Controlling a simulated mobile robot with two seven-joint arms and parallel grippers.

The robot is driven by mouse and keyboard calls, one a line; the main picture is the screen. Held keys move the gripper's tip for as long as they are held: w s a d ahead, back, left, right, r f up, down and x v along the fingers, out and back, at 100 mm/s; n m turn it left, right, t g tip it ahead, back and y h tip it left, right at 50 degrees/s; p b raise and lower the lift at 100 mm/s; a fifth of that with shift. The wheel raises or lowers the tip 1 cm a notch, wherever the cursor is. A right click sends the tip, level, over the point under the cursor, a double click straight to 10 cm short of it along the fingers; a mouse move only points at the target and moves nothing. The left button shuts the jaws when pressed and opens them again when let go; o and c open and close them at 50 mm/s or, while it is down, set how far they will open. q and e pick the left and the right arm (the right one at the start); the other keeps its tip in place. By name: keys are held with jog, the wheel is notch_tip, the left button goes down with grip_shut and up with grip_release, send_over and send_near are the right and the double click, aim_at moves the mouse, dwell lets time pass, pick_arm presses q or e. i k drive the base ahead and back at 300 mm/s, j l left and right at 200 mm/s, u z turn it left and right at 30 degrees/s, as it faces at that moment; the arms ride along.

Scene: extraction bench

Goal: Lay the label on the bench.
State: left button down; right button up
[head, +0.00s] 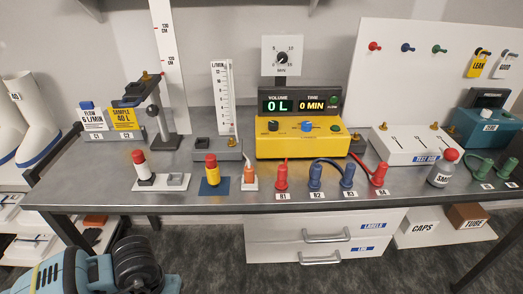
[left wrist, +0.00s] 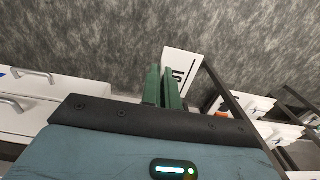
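In the left wrist view, a white label (left wrist: 184,61) with black print shows at the green fingertips of my left gripper (left wrist: 164,78). The fingers are nearly together on one edge of it, and the right finger hides part of it. The label hangs tilted, with the floor behind it. I cannot make it out in the head view, where the left fingertips are also not seen. My right gripper is in neither view.
A red-and-white post (head: 142,166), a red-and-yellow post (head: 211,168) and several colored plugs line the front of the bench. A yellow meter (head: 300,144) and card holders stand behind. Bare bench shows at the left. Drawers (head: 322,240) below are shut.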

aim_at(96, 178)
jog(key=i+j, duration=0.1)
jog(key=j, duration=0.95)
jog(key=i+j+u, duration=0.1)
jog(key=j, duration=0.45)
jog(key=i, duration=0.05)
